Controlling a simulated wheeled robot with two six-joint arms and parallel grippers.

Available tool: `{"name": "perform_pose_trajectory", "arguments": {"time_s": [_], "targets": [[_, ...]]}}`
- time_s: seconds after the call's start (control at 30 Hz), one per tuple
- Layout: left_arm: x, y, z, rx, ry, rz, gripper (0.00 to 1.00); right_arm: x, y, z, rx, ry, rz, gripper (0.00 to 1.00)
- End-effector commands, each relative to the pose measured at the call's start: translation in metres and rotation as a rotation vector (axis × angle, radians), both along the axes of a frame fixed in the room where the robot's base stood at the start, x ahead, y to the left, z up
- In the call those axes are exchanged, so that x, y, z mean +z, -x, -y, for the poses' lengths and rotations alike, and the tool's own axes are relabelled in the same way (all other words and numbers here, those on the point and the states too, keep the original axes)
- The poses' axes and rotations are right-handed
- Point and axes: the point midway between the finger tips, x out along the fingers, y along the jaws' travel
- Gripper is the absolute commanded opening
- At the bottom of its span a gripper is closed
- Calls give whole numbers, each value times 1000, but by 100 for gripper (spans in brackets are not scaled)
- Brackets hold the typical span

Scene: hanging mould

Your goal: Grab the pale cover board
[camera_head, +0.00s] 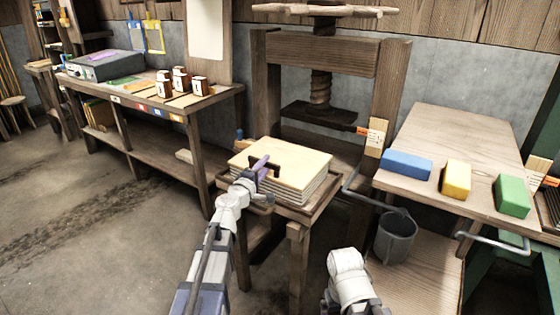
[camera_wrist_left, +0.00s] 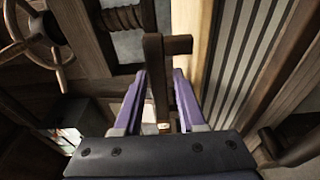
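The pale cover board (camera_head: 300,158) lies flat on top of a layered stack on a small wooden stand. A dark handle (camera_head: 274,163) stands up from it. My left gripper (camera_head: 262,166) is at this handle. In the left wrist view the board shows as a pale strip (camera_wrist_left: 187,45) beside the striped stack. There the two purple fingers of my left gripper (camera_wrist_left: 160,76) stand on either side of the dark handle bar (camera_wrist_left: 155,65), with small gaps visible. Part of my right arm shows at the bottom of the head view, but its gripper does not.
A wooden screw press (camera_head: 320,58) stands behind the stack. A side table (camera_head: 455,140) at right carries blue (camera_head: 407,165), yellow (camera_head: 456,179) and green (camera_head: 512,196) blocks.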

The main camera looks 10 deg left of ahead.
Motion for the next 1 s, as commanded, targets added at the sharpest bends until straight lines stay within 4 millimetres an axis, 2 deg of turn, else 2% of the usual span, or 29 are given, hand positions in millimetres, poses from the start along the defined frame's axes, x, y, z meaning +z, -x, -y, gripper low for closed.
{"name": "perform_pose_trajectory", "arguments": {"time_s": [0.23,0.5,0.87,1.0], "targets": [[2,-38,9,-1,0,0,40,2,0,0,0,-1,0,98],[2,-41,10,0,0,0,40,2,0,0,0,-1,0,98],[2,-41,10,0,0,0,0,2,0,0,0,0,0,98],[2,-41,10,0,0,0,0,2,0,0,0,0,0,98]]}}
